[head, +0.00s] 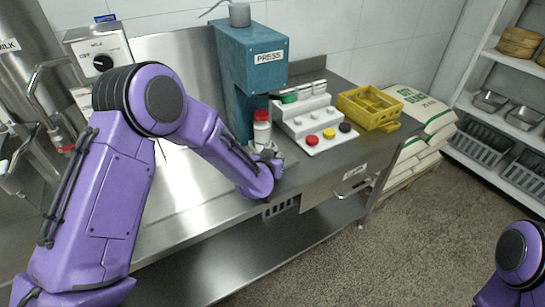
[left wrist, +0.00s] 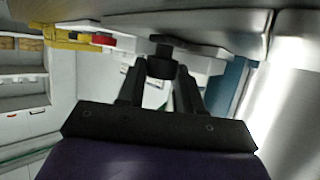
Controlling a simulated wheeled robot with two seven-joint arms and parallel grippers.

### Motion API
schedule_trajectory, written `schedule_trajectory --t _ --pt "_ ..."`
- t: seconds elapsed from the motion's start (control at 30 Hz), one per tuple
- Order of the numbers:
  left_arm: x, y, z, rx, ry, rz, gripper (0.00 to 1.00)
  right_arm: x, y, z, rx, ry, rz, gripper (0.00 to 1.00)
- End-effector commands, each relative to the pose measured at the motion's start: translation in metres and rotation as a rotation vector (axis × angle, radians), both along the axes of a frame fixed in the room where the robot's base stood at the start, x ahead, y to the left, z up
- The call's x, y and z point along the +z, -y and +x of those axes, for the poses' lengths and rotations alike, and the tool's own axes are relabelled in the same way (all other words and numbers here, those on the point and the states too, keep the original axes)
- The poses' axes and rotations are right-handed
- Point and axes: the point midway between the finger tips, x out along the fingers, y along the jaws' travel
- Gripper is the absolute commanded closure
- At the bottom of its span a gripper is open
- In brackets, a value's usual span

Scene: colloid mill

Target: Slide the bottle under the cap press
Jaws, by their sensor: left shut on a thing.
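In the left wrist view, my left gripper's fingers (left wrist: 160,88) show dark, and the bottle is not clearly seen. Only a part of my right arm shows at lower right; its gripper is out of view.
Right of the bottle is a white stepped rack (head: 308,115) with red, yellow and black caps. A yellow crate (head: 369,107) stands beyond it. A milk dispenser (head: 98,50) is at the left. The bench's front edge (head: 215,220) runs below my left arm.

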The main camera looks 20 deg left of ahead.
Motion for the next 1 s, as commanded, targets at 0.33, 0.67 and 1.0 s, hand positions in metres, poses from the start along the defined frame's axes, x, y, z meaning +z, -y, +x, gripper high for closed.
schedule_trajectory --t 0.33,0.67,1.0 --pt "0.001 0.001 0.001 -0.002 0.004 -0.002 0.54 0.0 0.0 0.0 0.0 0.0 0.0 1.0" --pt "0.005 0.003 -0.007 -0.004 0.004 -0.001 0.54 -0.003 0.0 0.0 0.0 0.0 0.0 1.0" --pt "0.033 0.011 -0.077 -0.003 0.005 0.0 0.54 -0.015 0.0 0.0 0.0 0.0 0.0 1.0"
